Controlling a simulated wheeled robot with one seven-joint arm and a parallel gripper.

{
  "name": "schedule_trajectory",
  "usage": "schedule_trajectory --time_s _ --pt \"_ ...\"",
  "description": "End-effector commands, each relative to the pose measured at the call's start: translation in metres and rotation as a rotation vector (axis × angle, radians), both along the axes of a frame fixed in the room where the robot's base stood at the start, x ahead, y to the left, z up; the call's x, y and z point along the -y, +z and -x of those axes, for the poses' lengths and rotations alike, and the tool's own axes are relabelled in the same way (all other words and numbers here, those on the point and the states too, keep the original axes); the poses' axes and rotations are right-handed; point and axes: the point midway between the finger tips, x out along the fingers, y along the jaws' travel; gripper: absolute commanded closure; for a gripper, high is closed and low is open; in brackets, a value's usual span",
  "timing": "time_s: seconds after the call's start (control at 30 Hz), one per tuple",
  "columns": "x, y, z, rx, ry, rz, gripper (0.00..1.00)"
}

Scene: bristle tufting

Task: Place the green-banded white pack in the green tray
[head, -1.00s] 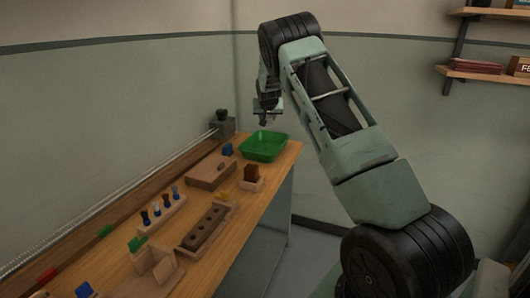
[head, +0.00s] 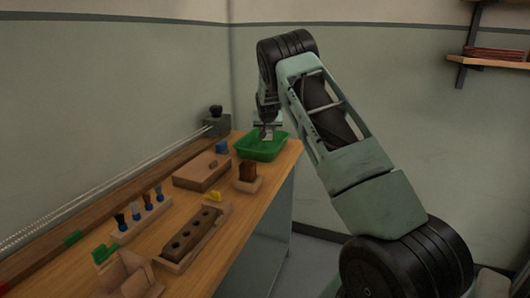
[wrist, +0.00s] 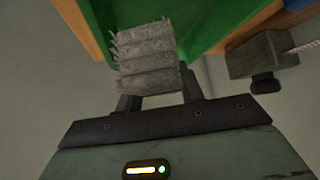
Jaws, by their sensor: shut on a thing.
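My gripper (head: 267,129) is over the green tray (head: 246,154) at the far end of the bench. In the wrist view my gripper (wrist: 160,98) is shut on a pale grey-white bristle pack (wrist: 150,68). No green band can be made out on the pack; its gripped part is hidden between the fingers. The green tray (wrist: 225,22) shows behind the pack in the wrist view. The head view is too small to tell whether the pack touches the tray floor.
A grey block with a black knob (head: 216,124) stands left of the tray. A wooden box (head: 198,174), a blue piece (head: 221,147) and a brown block in a wooden holder (head: 248,172) are nearby. A holed wooden block (head: 192,235) and a brush rack (head: 142,219) are closer.

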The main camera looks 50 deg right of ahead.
Motion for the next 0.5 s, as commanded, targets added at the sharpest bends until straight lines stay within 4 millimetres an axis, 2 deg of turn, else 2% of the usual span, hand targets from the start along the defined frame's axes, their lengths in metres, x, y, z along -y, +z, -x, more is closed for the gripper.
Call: schedule_trajectory --time_s 0.03,0.13,0.37,0.5 --pt "0.0 -0.011 0.001 -0.003 -0.001 -0.002 0.86" --pt "0.0 -0.028 0.001 -0.002 0.0 0.0 0.86" --pt "0.0 -0.048 0.0 -0.001 0.0 -0.001 0.86" --pt "0.0 -0.066 0.001 -0.003 0.0 -0.001 0.86"
